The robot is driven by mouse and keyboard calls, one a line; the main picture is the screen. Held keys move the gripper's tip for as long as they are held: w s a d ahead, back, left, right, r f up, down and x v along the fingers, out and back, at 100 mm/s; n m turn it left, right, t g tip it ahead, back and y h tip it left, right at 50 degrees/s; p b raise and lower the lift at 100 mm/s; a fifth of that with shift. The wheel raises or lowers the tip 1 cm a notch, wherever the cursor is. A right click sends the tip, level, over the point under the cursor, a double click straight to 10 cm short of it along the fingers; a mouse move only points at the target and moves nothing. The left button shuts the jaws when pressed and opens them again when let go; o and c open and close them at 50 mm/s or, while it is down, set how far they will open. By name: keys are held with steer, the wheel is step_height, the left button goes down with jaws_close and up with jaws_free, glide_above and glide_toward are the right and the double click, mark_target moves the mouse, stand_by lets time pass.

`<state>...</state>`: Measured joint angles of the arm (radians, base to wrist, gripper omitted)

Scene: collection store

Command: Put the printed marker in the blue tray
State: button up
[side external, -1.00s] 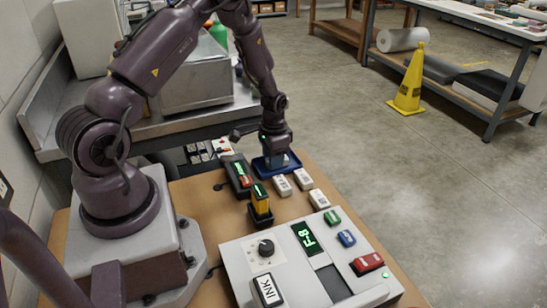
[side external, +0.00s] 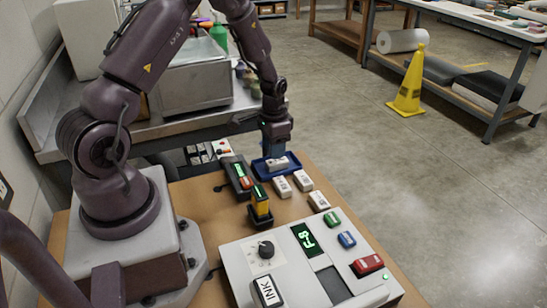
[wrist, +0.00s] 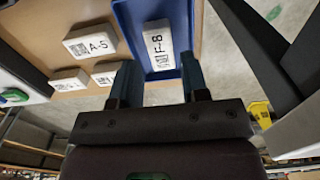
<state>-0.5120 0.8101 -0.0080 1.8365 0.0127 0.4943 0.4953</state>
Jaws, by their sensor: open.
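The printed marker (side external: 278,163) is a small white block with a code and what reads as F-8. It lies inside the blue tray (side external: 262,175) on the brown table. In the wrist view the marker (wrist: 159,45) lies on the floor of the blue tray (wrist: 128,28), beyond my fingers. My gripper (side external: 276,150) is over the tray's far side, open and empty. In the wrist view its fingers (wrist: 158,72) are spread apart, with the marker between and beyond them, not held.
Several similar white blocks lie beside the tray, one reading A-5 (wrist: 90,41). A grey console (side external: 255,255) with an F-8 display (side external: 305,237) fills the table's near side.

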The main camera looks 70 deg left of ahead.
steer(key=s+d+r+t, duration=0.15)
steer(key=d+r, duration=0.35)
steer(key=r, duration=0.6)
steer(key=s+d+r+t, duration=0.15)
steer(key=d+r, duration=0.35)
steer(key=r, duration=0.7)
steer(key=s+d+r+t, duration=0.1)
steer(key=s+d+r, duration=0.2)
steer(key=s, duration=0.3)
steer(key=s+d+r+t, duration=0.1)
steer(key=s+d+r, duration=0.2)
steer(key=s+d, duration=0.3)
steer(key=shift+s+d+r+t, duration=0.25)
steer(key=shift+s+t, duration=0.05)
